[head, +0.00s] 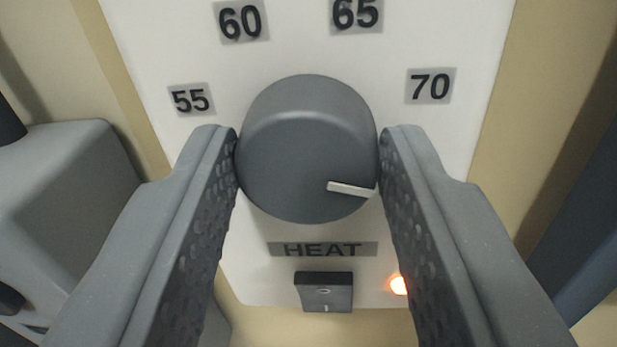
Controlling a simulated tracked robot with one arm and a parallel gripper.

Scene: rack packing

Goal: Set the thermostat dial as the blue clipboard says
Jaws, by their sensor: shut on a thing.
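The thermostat dial (300,140) is a round dark grey knob in the middle of the head view. Its white pointer mark (350,188) points to the right and slightly down, below the 70 label (430,86). The other labels are 55 (191,99), 60 (240,21) and 65 (356,14), set around the upper side of the dial. My gripper (308,155) is shut on the dial, one finger on its left side and one on its right. The blue clipboard is not in view.
The white thermostat panel (455,30) is on a tan wall (545,60). Below the dial are a HEAT label (323,249), a small black switch (323,291) and a lit orange lamp (398,285), close to my right finger.

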